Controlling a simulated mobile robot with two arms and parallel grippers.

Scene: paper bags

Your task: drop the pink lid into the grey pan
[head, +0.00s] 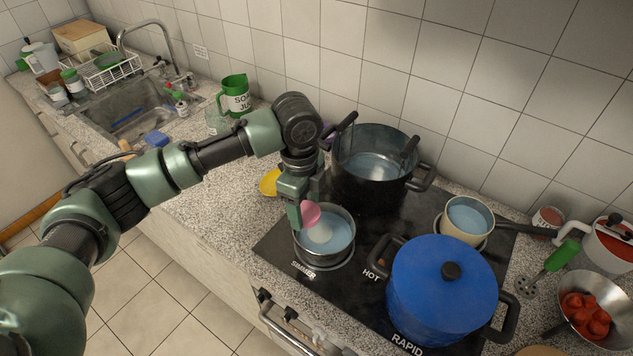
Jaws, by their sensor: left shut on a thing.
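The pink lid (311,212) is held at the tip of my left gripper (299,208), which points down and is shut on it. The lid is small and round and appears over the left part of the small grey pan (348,258). The pan stands on the front left of the hob and has pale blue contents. I cannot tell exactly how high the lid is above the pan. The gripper fingers partly hide the pan's left rim. My right gripper is not in view.
A large dark pot (345,185) stands behind the pan, close to my arm. A blue lidded pot (430,285) stands to the right, with a cream pan (452,232) behind it. A yellow item (269,182) lies left of the gripper. The counter (215,215) at left is mostly clear.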

